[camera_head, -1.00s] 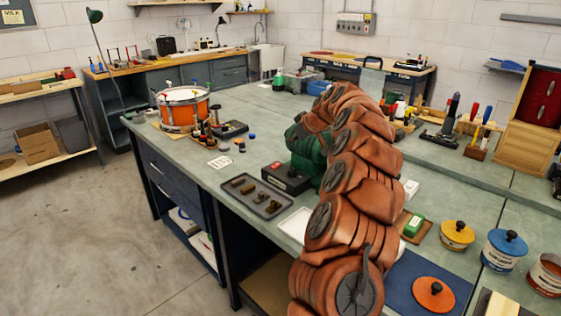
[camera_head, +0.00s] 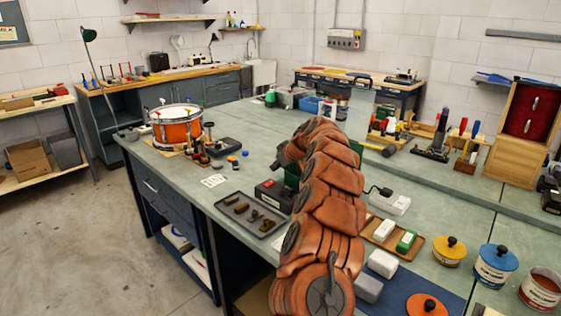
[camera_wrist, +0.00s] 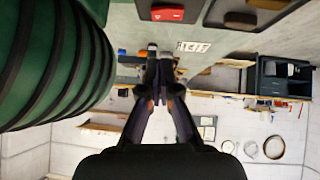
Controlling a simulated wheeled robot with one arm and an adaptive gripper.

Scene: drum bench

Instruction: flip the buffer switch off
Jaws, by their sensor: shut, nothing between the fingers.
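The buffer is a green machine on a black base (camera_head: 272,194), on the bench left of my arm. My arm hides most of its green body (camera_head: 291,180). A small red part, likely the switch (camera_head: 268,183), shows on top of the base. In the wrist view the ribbed green body (camera_wrist: 45,70) fills the left side, and a red piece (camera_wrist: 167,13) on a black block shows at the top edge. My gripper (camera_wrist: 160,62) is shut and empty. Its fingertips appear apart from that red piece. Whether the switch is on or off cannot be told.
A dark tray (camera_head: 228,201) with several brown pieces lies left of the base. A white card (camera_head: 213,181) and an orange drum (camera_head: 177,128) are farther left. Right of my arm are a wooden tray (camera_head: 408,250) and lidded tins (camera_head: 449,252). Bench between drum and buffer is partly clear.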

